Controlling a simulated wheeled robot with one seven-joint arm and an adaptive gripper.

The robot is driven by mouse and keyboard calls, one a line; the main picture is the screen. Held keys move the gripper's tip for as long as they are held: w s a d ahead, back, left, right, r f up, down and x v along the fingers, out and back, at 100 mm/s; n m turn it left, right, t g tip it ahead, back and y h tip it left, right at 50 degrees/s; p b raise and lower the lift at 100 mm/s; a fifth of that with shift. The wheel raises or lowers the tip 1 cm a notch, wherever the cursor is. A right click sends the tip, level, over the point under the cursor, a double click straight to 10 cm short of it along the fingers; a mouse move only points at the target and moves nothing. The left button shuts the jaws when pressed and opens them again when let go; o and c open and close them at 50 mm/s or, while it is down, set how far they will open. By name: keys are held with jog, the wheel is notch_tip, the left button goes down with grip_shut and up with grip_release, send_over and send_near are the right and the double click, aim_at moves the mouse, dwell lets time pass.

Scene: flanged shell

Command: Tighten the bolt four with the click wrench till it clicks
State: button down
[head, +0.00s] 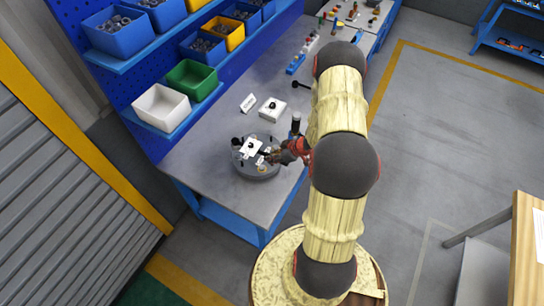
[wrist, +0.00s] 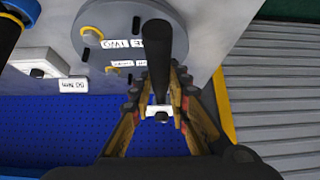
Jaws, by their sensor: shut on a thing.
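My gripper (head: 291,152) is at the right side of the shell. In the wrist view my gripper (wrist: 161,92) is shut around a long black shaft (wrist: 167,50), seemingly the click wrench. Its working end and bolt four cannot be made out.
A white block (head: 272,109) with a black knob stands behind the shell; a label (wrist: 74,85) reading 50 Nm lies beside it. A black-and-blue upright cylinder (head: 296,125) stands close to my gripper. Bins (head: 162,107) line the rack at left. Free bench (head: 210,150) lies left of the shell.

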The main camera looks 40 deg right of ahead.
jog(key=shift+w+f+b, duration=0.1)
jog(key=shift+f+b, duration=1.55)
jog(key=shift+f, duration=0.85)
jog(key=shift+f+b, duration=0.65)
jog(key=shift+f, duration=0.7)
jog(key=shift+a, duration=0.2)
jog(key=s+a+m+h+b, duration=0.1)
jog(key=a+m+h+b, duration=0.3)
jog(key=a+b, duration=0.3)
jog(key=shift+s+a+f+m+t, duration=0.2)
jog(key=shift+s+a+m+t, duration=0.1)
jog(key=shift+a+m, duration=0.6)
dwell(0.9)
jog(key=shift+d+n+y, duration=0.4)
jog(key=shift+d+n, duration=0.2)
jog(key=shift+d, duration=0.15)
